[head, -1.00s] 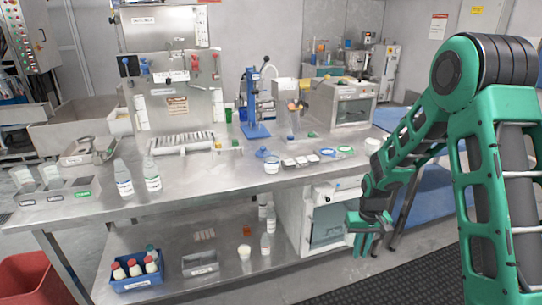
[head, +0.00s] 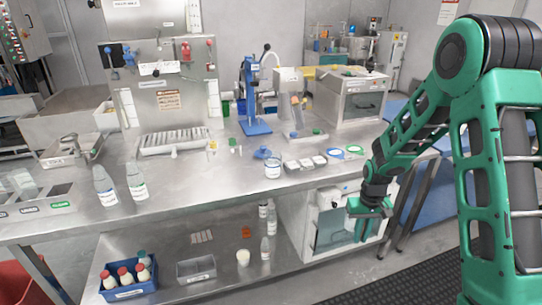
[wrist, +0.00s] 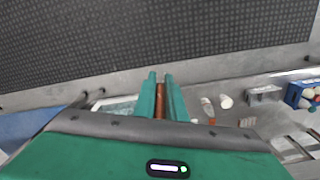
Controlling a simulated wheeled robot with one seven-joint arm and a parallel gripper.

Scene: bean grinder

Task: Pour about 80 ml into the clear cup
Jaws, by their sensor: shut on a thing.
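A small clear-looking cup with a pale label (head: 272,170) stands on the steel bench near its front edge, right of the middle. Its contents are too small to make out. My gripper (head: 362,230) hangs in front of the bench's right end, below bench-top height and well to the right of the cup. In the wrist view, my gripper's two green fingers (wrist: 160,80) are closed around a narrow brown-orange thing (wrist: 160,100). Most of that thing is hidden between the fingers, so I cannot tell what it is.
Two labelled bottles (head: 136,182) stand at the bench's left. The lower shelf holds a blue crate of bottles (head: 128,280), a grey bin (head: 196,268) and a white cup (head: 243,257).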

